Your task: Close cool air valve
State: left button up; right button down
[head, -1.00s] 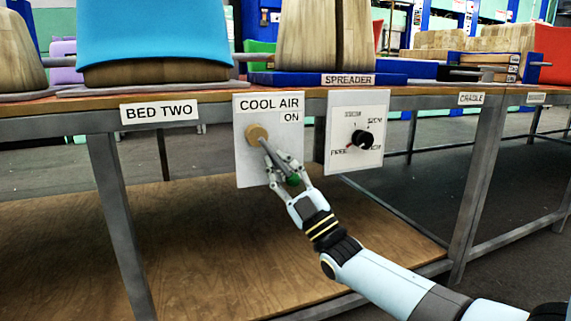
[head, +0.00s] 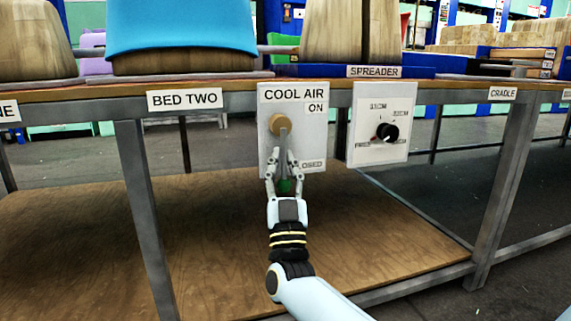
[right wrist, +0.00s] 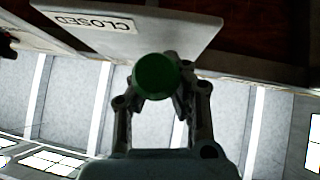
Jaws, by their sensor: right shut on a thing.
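The cool air valve is a brass hub (head: 279,124) with a grey lever on a white panel (head: 268,95) labelled COOL AIR. The lever hangs about straight down from the hub, with a green tip (head: 285,185). An ON label sits at the panel's upper right and a partly covered CLOSED label (head: 312,164) at its lower right. My right gripper (head: 284,172) is shut on the lever near its green tip. In the right wrist view the round green tip (right wrist: 157,76) is between the fingers, with the CLOSED label (right wrist: 94,22) beyond. My left gripper is not in view.
A second white panel with a black dial (head: 387,132) hangs just right of the valve panel. The metal table frame (head: 150,220) and its wooden lower shelf (head: 80,230) surround the arm. Wooden forms and blue cloth stand on the tabletop above.

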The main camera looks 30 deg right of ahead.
jog(key=shift+m, duration=0.3)
jog(key=c, duration=1.4)
grip_release()
jog(key=shift+s+d, duration=0.1)
jog(key=shift+d, duration=0.05)
jog(key=shift+s+a+f, duration=0.15)
jog(key=shift+a+f, duration=0.05)
jog(key=shift+f, duration=0.1)
jog(key=v, duration=1.1)
jog(key=shift+s+f, duration=0.1)
jog(key=shift+f, duration=0.05)
